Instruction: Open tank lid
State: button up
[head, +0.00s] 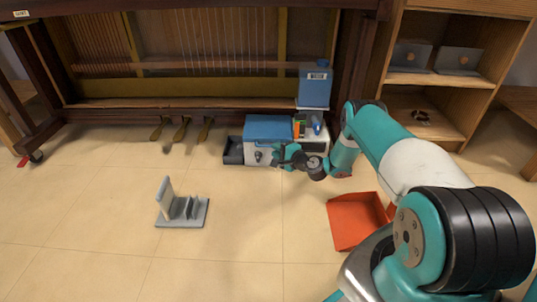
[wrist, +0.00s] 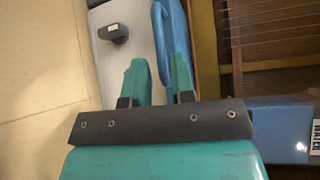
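A low white box (head: 257,146) with a blue lid (head: 265,128) stands on the floor in front of the piano; the lid looks shut. My gripper (head: 281,155) is at the box's front, by the lid's front edge. In the wrist view the two teal fingers (wrist: 159,66) are apart, with the lid's blue edge (wrist: 163,35) near and between their tips. I cannot tell whether a finger touches it. The box's white front shows a dark knob (wrist: 113,32). A blue container labelled WATER (head: 314,88) stands behind the box at right.
A dark open drawer (head: 233,151) juts out left of the box. Small coloured items (head: 300,126) sit beside the lid. A grey rack (head: 183,211) and a red-orange tray (head: 354,220) lie on the floor. Piano pedals (head: 181,131) are at left. Floor between is clear.

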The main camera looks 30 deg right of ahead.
aim_at(268, 146)
jog(key=b+x, duration=0.2)
jog(key=x, duration=0.3)
grip_shut()
